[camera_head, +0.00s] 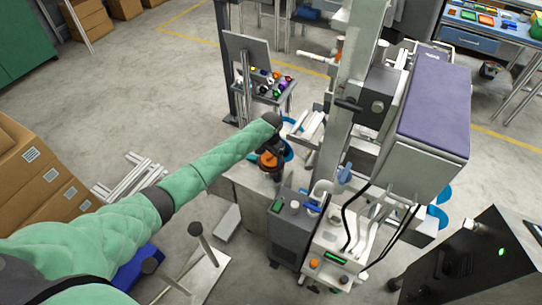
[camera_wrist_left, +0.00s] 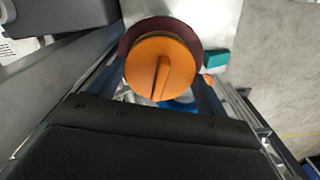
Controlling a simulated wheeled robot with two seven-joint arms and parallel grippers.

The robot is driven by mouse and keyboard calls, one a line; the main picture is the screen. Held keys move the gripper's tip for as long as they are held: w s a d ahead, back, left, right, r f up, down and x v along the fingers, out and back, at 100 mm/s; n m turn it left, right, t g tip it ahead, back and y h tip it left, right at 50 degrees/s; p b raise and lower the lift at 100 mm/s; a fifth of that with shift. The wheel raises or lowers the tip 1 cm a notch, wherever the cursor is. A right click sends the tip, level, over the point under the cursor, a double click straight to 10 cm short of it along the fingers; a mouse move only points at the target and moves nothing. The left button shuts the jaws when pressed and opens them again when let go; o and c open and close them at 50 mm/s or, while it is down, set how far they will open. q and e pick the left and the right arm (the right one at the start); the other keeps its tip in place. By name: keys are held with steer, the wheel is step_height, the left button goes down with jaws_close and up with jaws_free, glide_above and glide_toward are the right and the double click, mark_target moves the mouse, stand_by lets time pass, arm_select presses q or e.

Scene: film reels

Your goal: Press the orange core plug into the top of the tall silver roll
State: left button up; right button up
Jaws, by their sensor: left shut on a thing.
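The orange core plug (camera_head: 268,160) is at the end of my left arm, over the metal bench. In the left wrist view the plug (camera_wrist_left: 150,62) is a round orange disc with a raised ridge across its face. My left gripper (camera_head: 271,152) is shut on the plug; its fingertips are hard to make out. A dark maroon round rim (camera_wrist_left: 128,40) shows around and behind the plug; I cannot tell whether they touch. I cannot pick out the tall silver roll for certain. My right gripper is not in view.
A machine with a purple-topped box (camera_head: 435,95) and a metal column (camera_head: 345,110) stands right of my left gripper. A rack of small coloured items (camera_head: 272,82) stands behind. A teal block (camera_wrist_left: 217,58) lies near the plug. Cardboard boxes (camera_head: 30,175) stand at the left.

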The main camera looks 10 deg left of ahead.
mark_target(271, 155)
arm_select(q)
steer(key=shift+p, duration=0.3)
steer(key=shift+f+b, duration=0.45)
steer(key=shift+f, duration=0.4)
stand_by(0.8)
steer(key=o, duration=0.7)
steer(key=shift+r, duration=0.1)
steer(key=shift+r+p, duration=2.65)
steer(key=shift+r, duration=2.8)
